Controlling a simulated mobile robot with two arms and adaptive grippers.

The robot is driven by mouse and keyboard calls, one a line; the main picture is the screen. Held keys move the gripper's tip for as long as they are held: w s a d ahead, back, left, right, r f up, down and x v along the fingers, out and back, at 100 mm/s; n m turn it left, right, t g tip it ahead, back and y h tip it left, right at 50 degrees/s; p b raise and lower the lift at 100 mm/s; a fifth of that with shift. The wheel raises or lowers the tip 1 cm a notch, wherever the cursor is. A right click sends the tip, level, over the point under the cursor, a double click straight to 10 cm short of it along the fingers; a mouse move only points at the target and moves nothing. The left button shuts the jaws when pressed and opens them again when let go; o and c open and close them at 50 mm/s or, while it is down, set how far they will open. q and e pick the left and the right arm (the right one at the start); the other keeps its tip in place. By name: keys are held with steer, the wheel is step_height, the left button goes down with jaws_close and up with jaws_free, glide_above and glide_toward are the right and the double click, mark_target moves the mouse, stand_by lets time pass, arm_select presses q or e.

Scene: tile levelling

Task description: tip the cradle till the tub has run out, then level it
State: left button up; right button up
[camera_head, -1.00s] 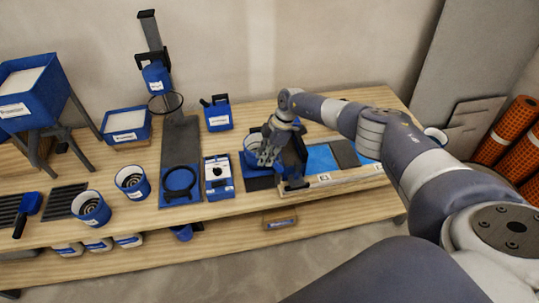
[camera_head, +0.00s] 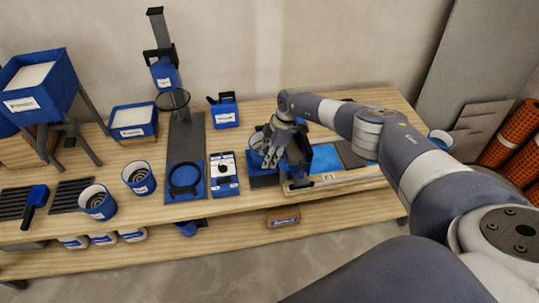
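My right gripper (camera_head: 273,150) is over the middle of the bench, at a white-and-blue tub (camera_head: 256,141) in a blue and dark cradle (camera_head: 263,180). The gripper covers much of the tub and cradle, so I cannot tell whether its fingers are closed on anything. The tub's contents and exact tilt are hidden. A dark upright part (camera_head: 299,150) stands just right of the gripper, beside a blue panel (camera_head: 325,159). My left gripper is not in view.
A blue hopper (camera_head: 38,90) stands far left.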

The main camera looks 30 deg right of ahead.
steer(key=shift+r, duration=0.1)
steer(key=v, duration=1.1)
steer(key=shift+d+r, duration=0.2)
steer(key=shift+r, duration=0.2)
